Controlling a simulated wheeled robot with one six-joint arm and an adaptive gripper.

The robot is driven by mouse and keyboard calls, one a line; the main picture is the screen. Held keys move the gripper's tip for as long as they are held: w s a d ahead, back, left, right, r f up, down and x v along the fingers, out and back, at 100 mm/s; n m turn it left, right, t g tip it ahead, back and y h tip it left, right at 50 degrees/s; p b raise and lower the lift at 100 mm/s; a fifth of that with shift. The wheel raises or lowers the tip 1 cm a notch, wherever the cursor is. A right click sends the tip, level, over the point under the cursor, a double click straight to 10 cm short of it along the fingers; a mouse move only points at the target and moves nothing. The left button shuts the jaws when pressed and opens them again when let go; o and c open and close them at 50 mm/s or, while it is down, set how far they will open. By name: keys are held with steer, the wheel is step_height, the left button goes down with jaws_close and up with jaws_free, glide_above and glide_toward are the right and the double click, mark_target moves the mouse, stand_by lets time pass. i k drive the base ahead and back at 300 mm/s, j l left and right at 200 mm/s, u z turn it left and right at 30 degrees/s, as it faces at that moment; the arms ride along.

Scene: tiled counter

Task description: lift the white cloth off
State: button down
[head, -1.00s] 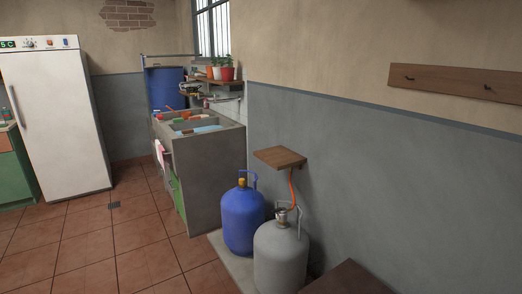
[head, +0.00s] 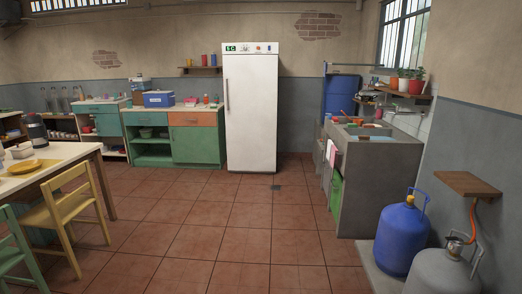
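A pale pinkish-white cloth (head: 332,153) hangs on the left side of the grey concrete sink unit (head: 378,185), at mid-right in the head view. It is small and far off, so I cannot tell whether it is one cloth or two, or how it is held up. No other cloth that is clearly white can be made out. My gripper is not in view.
Open tiled floor (head: 240,225) lies ahead. A table (head: 75,158) and yellow chair (head: 66,212) stand at left. A white fridge (head: 250,110) and green cabinets (head: 196,146) line the back. Blue (head: 400,238) and grey (head: 440,272) gas bottles stand at right.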

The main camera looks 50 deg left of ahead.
mark_target(330, 142)
steer(key=i+j+u, duration=0.1)
steer(key=u, duration=1.15)
steer(key=i+j+u, duration=0.25)
steer(key=i, duration=0.3)
steer(key=i+u, duration=0.35)
steer(key=i, duration=1.7)
steer(key=i+z, duration=0.15)
steer(key=i, duration=0.65)
steer(key=i+j+z, duration=0.15)
steer(key=i, duration=0.6)
steer(key=i+j+z, duration=0.15)
steer(key=i+z, duration=0.2)
steer(key=i+j+z, duration=0.25)
steer(key=i+z, duration=0.15)
steer(key=i+j+z, duration=0.55)
steer(key=j, duration=0.15)
